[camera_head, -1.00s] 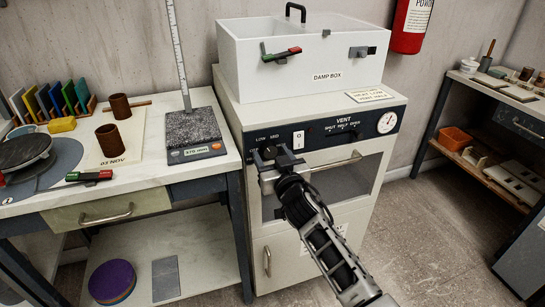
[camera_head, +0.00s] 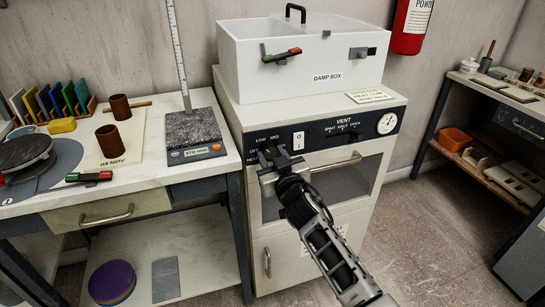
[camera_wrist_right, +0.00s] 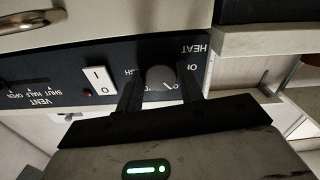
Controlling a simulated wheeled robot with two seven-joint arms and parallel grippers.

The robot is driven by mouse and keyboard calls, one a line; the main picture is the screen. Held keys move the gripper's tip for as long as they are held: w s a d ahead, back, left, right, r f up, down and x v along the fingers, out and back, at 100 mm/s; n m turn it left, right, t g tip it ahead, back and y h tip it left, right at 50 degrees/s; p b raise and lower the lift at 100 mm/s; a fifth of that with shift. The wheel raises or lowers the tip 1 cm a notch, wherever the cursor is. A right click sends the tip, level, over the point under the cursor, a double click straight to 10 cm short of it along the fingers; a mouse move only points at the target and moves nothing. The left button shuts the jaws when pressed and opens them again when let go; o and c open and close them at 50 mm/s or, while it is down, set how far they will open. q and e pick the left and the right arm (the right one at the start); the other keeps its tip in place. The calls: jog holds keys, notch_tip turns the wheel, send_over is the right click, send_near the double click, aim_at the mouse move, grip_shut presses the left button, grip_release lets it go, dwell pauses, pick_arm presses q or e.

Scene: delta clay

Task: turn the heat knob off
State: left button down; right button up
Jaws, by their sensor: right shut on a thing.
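The heat knob (camera_wrist_right: 161,77) is a dark round knob with a pale pointer line, on the black panel of the white cabinet. In the right wrist view, its labels appear upside down and the pointer slants to the lower right. My right gripper (camera_wrist_right: 161,86) has a finger on either side of the knob and is shut on it. In the head view my right gripper (camera_head: 269,161) is at the panel's left end and mostly hides the knob; labels show above and left of it. My left gripper is not in view.
A white rocker switch (camera_head: 298,141) sits close beside the knob. The vent slider (camera_head: 344,136) and a round gauge (camera_head: 387,123) are farther right. The oven door handle (camera_head: 336,162) lies just below. A scale (camera_head: 194,134) stands on the left table.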

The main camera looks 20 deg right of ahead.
jog(key=n, duration=1)
jog(key=shift+d, duration=0.1)
jog(key=shift+n, duration=0.3)
dwell(0.3)
jog(key=o, duration=1)
jog(key=shift+s, duration=0.1)
jog(key=s, duration=1.5)
jog(key=shift+s+d, duration=0.25)
jog(key=shift+s, duration=0.15)
